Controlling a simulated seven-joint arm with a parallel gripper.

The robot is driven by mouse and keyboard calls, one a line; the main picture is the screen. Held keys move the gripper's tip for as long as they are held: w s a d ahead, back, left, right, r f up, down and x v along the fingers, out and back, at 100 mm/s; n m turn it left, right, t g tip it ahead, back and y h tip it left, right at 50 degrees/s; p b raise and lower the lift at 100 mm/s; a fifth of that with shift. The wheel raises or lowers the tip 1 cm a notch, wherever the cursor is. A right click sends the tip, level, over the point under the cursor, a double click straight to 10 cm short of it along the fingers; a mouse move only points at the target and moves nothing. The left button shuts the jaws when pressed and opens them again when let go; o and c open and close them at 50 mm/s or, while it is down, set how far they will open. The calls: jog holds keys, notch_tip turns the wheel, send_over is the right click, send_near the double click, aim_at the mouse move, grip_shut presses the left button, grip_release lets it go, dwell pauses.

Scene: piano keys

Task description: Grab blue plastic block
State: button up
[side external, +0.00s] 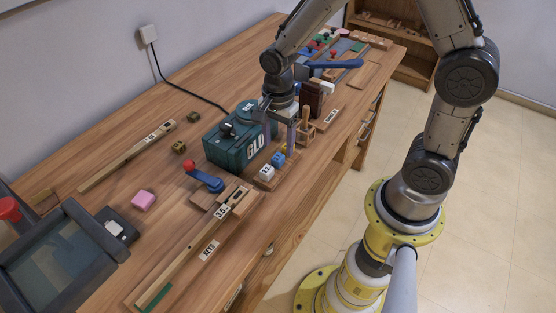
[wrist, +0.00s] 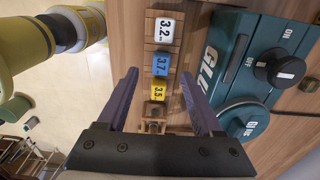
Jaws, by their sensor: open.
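The blue block (wrist: 161,63), marked 3.7, sits on a wooden strip between a white block (wrist: 164,31) marked 3.2 and a yellow block (wrist: 158,90) marked 3.5. In the side view the blue block (side external: 278,159) is in front of the teal box, with the white block (side external: 267,171) beside it. My gripper (wrist: 160,76) is open and empty. In the wrist view its two fingertips appear on either side of the block row, near the blue and yellow blocks. In the side view my gripper (side external: 282,130) is above the row, partly covering the yellow block.
A blue lever with a red ball (side external: 205,180) and a long wooden bar (side external: 190,252) lie nearer. A pink block (side external: 143,200) is at the left. Brown blocks (side external: 313,97) stand behind.

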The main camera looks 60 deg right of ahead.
aim_at(277, 158)
notch_tip(277, 158, down, 4)
jog(key=shift+w+a+f, duration=0.1)
jog(key=shift+a+f, duration=0.05)
jog(key=shift+f, duration=0.05)
grip_shut()
dwell(0.4)
